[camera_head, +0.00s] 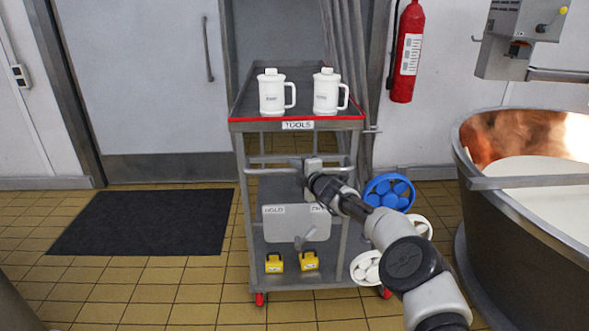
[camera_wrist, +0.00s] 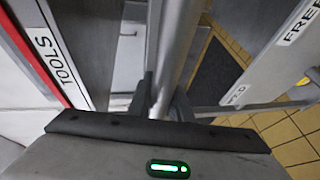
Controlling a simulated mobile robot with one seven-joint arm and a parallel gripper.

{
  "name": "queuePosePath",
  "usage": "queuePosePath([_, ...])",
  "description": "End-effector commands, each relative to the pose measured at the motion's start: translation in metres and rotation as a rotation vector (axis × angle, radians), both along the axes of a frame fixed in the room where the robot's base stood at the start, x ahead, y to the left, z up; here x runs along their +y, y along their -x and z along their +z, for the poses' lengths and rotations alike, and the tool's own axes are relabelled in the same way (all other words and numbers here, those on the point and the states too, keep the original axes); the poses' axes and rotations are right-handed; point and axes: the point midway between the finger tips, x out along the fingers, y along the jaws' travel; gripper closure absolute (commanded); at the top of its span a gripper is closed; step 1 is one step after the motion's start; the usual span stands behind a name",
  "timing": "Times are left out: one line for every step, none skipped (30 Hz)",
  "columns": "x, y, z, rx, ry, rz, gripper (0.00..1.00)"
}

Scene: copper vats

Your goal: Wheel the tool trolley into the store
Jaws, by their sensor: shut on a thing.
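The tool trolley (camera_head: 345,124) is a grey metal frame with a red-edged top, a TOOLS label and red castors. It stands upright in front of a grey opening (camera_head: 280,30) with a grey curtain (camera_head: 372,70) at its right; no sign names this the store. Its front push bar (camera_head: 262,171) runs across below the top. My gripper (camera_head: 308,164) is shut on this bar, and the wrist view shows both fingers (camera_wrist: 160,103) around it. Two white lidded jugs (camera_head: 271,94) (camera_head: 326,93) stand on the top. Two yellow items (camera_head: 274,263) (camera_head: 310,261) sit on the bottom shelf.
A closed grey door (camera_head: 135,80) is left of the opening, with a dark mat (camera_head: 145,222) before it. Blue (camera_head: 388,192) and white wheel-like items (camera_head: 366,268) lie close at the trolley's right. A copper vat (camera_head: 520,215) stands further right. A fire extinguisher (camera_head: 406,55) hangs behind.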

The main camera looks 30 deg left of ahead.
Motion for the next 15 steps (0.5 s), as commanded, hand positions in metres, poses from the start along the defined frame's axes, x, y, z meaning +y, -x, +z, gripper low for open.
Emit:
queuePosePath([-0.0004,-0.0004,-0.0002,0.000,0.001,-0.001,1.00])
queuePosePath([-0.0004,-0.0004,-0.0002,0.000,0.001,-0.001,1.00])
queuePosePath([-0.0004,-0.0004,-0.0003,0.000,0.001,-0.001,1.00])
queuePosePath([-0.0004,-0.0004,-0.0003,0.000,0.001,-0.001,1.00])
queuePosePath([-0.0004,-0.0004,-0.0003,0.000,0.001,-0.001,1.00])
queuePosePath([-0.0004,-0.0004,-0.0003,0.000,0.001,-0.001,1.00])
queuePosePath([-0.0004,-0.0003,-0.0003,0.000,0.001,-0.001,1.00])
queuePosePath([-0.0004,-0.0003,-0.0004,0.000,0.001,-0.001,1.00])
queuePosePath([-0.0004,-0.0003,-0.0004,0.000,0.001,-0.001,1.00])
queuePosePath([-0.0005,-0.0004,-0.0004,0.000,0.001,-0.001,1.00])
queuePosePath([-0.0004,-0.0003,-0.0005,0.000,0.001,-0.001,1.00])
queuePosePath([-0.0004,-0.0003,-0.0005,0.000,0.001,-0.001,1.00])
queuePosePath([-0.0004,-0.0003,-0.0006,0.000,0.001,-0.001,0.78])
queuePosePath([-0.0004,-0.0003,-0.0006,0.000,0.001,-0.001,0.73])
queuePosePath([-0.0004,-0.0003,-0.0006,0.000,0.001,-0.001,0.66])
